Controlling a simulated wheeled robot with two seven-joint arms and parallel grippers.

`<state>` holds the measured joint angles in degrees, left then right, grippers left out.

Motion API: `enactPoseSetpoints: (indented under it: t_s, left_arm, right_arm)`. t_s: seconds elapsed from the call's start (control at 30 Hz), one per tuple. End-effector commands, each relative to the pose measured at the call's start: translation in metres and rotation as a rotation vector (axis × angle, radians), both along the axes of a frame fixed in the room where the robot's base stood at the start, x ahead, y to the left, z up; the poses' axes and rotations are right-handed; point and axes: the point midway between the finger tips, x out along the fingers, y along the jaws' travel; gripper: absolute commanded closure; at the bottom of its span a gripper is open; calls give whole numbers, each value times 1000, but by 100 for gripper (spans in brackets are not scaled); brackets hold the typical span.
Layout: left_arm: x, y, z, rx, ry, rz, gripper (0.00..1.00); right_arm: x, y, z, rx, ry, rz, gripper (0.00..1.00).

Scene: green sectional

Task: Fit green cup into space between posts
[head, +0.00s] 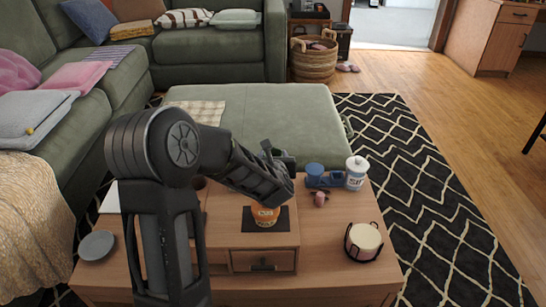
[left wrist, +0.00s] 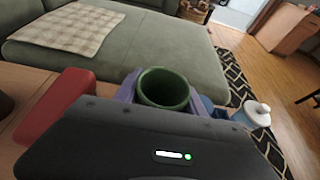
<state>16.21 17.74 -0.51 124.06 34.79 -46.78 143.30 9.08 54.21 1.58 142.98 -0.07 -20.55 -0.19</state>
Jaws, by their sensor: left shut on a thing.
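The green cup (left wrist: 163,88) shows its open round rim in the left wrist view, just past my gripper's dark body. In the head view only a small green part of the cup (head: 287,159) shows behind my left gripper (head: 272,160). That gripper is shut on the cup and holds it near the back edge of the wooden table. A blue piece with raised parts (head: 315,174), which look like the posts, stands just right of the gripper. Purple parts (left wrist: 127,88) flank the cup in the wrist view; I cannot tell what they belong to. My right gripper is out of view.
A white bottle (head: 356,172) stands right of the blue piece, and a small pink item (head: 320,199) lies in front. An orange cup (head: 265,215) sits below my gripper. A candle (head: 364,240) is at the table's right. A green ottoman (head: 270,115) lies behind.

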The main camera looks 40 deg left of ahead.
Motion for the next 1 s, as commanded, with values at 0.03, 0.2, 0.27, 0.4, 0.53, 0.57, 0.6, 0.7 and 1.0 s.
enactPoseSetpoints:
  t_s: [0.03,0.2,0.27,0.4,0.53,0.57,0.6,0.7,1.0]
  left_arm:
    - [0,0,-1,1,-1,0,92]
    - [0,0,-1,0,0,0,92]
    - [0,0,0,0,0,0,92]
    - [0,0,0,0,0,0,92]
    - [0,0,-1,0,0,0,42]
    - [0,0,-1,0,0,0,39]
    - [0,0,-1,0,0,0,36]
    - [0,0,-1,0,0,0,28]
    - [0,0,0,0,0,0,27]
  right_arm:
    - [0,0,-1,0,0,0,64]
    - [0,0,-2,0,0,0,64]
    - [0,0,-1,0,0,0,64]
    - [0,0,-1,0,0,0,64]
    - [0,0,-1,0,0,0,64]
    - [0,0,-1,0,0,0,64]
    - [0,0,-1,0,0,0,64]
    - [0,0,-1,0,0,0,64]
    - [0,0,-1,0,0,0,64]
